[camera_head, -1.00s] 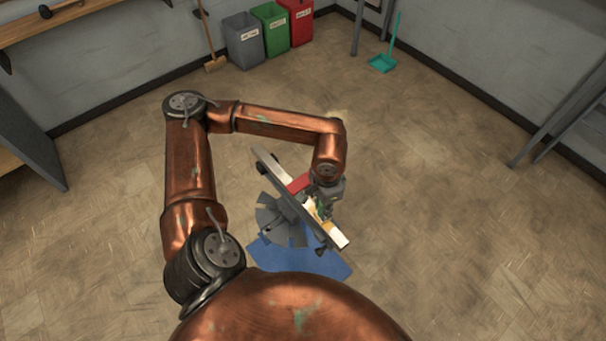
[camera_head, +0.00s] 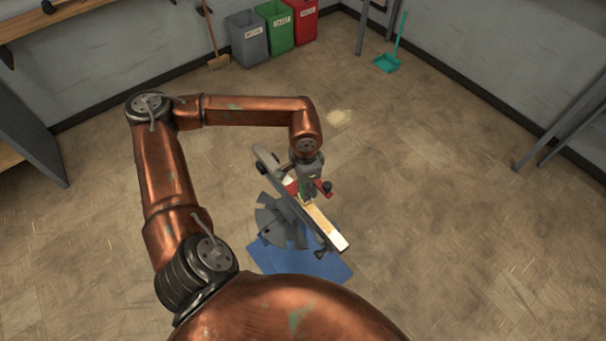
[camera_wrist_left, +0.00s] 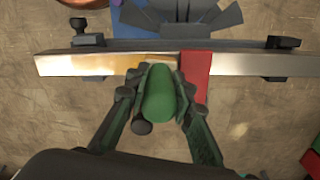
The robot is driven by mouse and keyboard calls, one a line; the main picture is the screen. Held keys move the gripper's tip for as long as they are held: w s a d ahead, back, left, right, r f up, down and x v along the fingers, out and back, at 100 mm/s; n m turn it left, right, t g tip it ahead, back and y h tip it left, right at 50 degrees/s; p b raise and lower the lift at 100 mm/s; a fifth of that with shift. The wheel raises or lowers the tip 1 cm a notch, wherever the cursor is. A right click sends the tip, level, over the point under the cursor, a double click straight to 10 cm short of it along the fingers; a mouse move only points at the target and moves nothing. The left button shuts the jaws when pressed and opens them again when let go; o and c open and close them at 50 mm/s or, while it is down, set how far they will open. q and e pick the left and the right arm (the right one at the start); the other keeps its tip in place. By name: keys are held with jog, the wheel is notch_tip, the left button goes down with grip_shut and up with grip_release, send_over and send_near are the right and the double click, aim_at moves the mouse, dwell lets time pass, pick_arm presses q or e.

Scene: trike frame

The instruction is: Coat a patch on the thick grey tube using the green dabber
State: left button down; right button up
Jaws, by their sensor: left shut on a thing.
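The thick grey tube (camera_wrist_left: 230,65) runs level across the left wrist view. In the head view the tube (camera_head: 335,237) lies slantwise on its stand. An amber sheen (camera_wrist_left: 120,64) covers part of it left of the red band (camera_wrist_left: 196,78). My left gripper (camera_wrist_left: 160,85) is shut on the green dabber (camera_wrist_left: 158,95), whose front end is over the tube beside the red band. Whether it touches the tube cannot be told. In the head view the left gripper (camera_head: 307,196) is at the tube's middle. My right gripper is out of view.
A dark stand with fan-like legs (camera_head: 270,218) stands under the tube, over a blue mat (camera_head: 300,262). Dark clamps (camera_wrist_left: 283,42) show near the tube's ends. Bins (camera_head: 278,27) and a teal dustpan (camera_head: 387,63) are by the far walls. Open floor lies right.

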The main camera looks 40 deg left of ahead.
pick_arm(q)
notch_tip(320, 180, up, 2)
jog(key=shift+w+r, duration=0.1)
jog(key=shift+r, duration=0.15)
jog(key=shift+d+r+p, duration=0.15)
jog(key=shift+r+p, duration=0.45)
jog(key=shift+r, duration=0.1)
jog(key=shift+r+p, duration=1.1)
jog(key=shift+r, duration=1)
